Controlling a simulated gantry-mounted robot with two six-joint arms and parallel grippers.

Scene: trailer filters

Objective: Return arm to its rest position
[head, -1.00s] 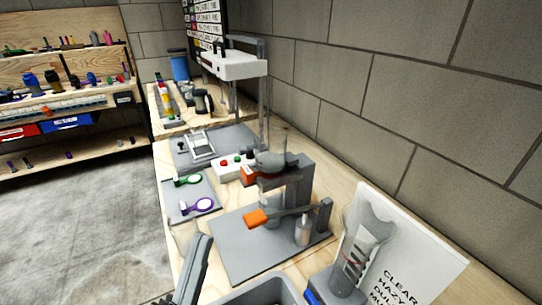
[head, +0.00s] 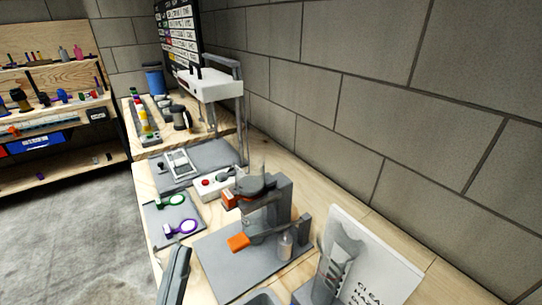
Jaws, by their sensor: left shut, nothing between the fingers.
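My left gripper (head: 180,254) comes in at the bottom edge, left of centre, as a dark grey narrow shape pointing up and away. It is shut with nothing held, and it shows over the front left edge of the workbench (head: 150,228). It appears apart from the grey press baseplate (head: 217,268) on its right. Most of my left arm is out of the picture.
Green (head: 172,201) and purple (head: 183,228) ringed tools lie on a grey mat. A sign (head: 375,262) stands at lower right. Open floor (head: 75,240) lies left of the bench.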

